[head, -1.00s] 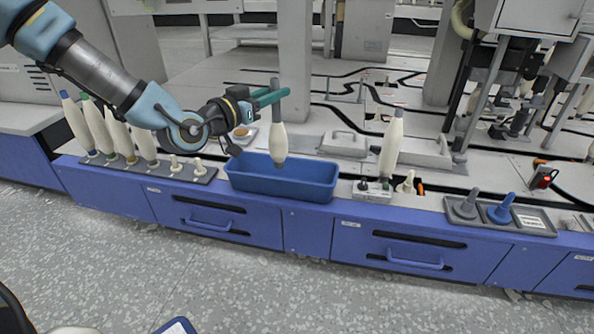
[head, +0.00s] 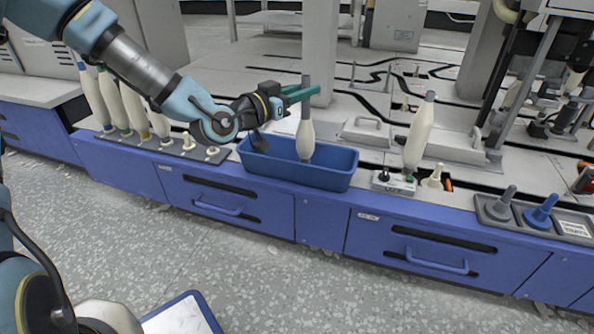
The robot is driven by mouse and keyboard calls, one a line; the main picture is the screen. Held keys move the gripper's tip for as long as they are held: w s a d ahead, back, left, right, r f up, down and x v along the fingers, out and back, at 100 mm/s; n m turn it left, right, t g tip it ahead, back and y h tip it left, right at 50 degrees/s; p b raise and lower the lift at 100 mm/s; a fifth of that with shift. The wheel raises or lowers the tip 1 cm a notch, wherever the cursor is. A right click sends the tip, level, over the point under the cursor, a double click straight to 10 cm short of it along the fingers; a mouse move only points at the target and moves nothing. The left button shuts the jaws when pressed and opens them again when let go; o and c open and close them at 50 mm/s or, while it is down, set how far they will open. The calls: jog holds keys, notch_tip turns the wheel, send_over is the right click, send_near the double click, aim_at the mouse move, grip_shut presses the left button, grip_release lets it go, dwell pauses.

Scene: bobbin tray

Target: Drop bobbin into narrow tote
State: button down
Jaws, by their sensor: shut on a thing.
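A cream bobbin with a grey top (head: 305,138) hangs upright from my gripper (head: 302,94). The teal fingers are shut on its grey upper part. The narrow tote is a blue open box (head: 322,181) on the bench, below my gripper. The bobbin's lower end overlaps the tote's opening in the picture. I cannot tell whether it is below the rim or touching the floor of the tote.
Several cream bobbins (head: 132,103) stand on a rack with pegs at the left. Another bobbin (head: 420,134) stands tilted in view on a small holder right of the tote. A grey tray with grey and blue pegs (head: 541,213) lies at the right.

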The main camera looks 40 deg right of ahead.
jog(key=c, duration=0.7)
grip_release()
jog(key=shift+o, duration=0.2)
jog(key=s+a+p, duration=0.1)
jog(key=a+p, duration=0.2)
jog(key=a, duration=0.7)
jog(key=shift+a, duration=0.4)
